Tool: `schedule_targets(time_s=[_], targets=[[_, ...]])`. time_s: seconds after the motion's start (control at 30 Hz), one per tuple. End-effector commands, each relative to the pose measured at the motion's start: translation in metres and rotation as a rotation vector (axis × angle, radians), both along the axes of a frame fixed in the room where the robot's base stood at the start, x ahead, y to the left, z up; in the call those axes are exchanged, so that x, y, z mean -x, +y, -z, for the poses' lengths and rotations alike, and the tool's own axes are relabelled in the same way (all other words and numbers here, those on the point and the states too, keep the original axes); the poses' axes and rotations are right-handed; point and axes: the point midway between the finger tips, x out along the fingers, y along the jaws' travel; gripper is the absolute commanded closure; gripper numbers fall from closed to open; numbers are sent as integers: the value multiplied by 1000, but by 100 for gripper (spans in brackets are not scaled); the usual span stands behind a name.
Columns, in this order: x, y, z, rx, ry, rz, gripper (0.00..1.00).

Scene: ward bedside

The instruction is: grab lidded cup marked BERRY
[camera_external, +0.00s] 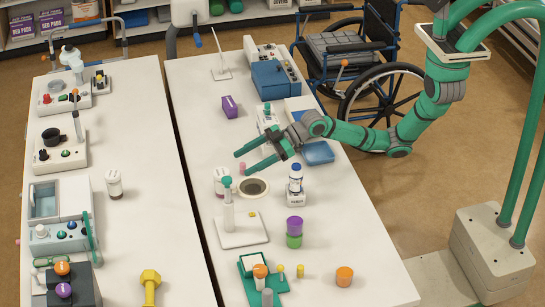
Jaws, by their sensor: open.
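My gripper (243,162) is open and empty above the right-hand table, its two green fingers pointing left. A similar white lidded cup (114,184) stands on the left-hand table. The lettering on both is too small to read, so I cannot tell which is marked BERRY. A purple container (295,224) sits on a green one (294,240), right and nearer the front; no lettering is readable there.
A dark round opening (254,187) lies beside the near cup. A blue box (276,80) stands farther back. The two tables have a narrow gap between them.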

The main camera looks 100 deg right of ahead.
Motion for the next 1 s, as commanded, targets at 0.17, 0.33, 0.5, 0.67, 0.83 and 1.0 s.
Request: schedule_targets(time_s=[0.17, 0.33, 0.5, 0.67, 0.83, 1.0], targets=[[1, -2, 16, -23, 48, -1, 33], [-20, 1, 23, -21, 45, -2, 33], [-38, 4, 30, -21, 44, -1, 33], [-46, 4, 33, -22, 43, 1, 33], [-57, 7, 35, -19, 44, -1, 33], [-78, 10, 38, -17, 42, -1, 33]])
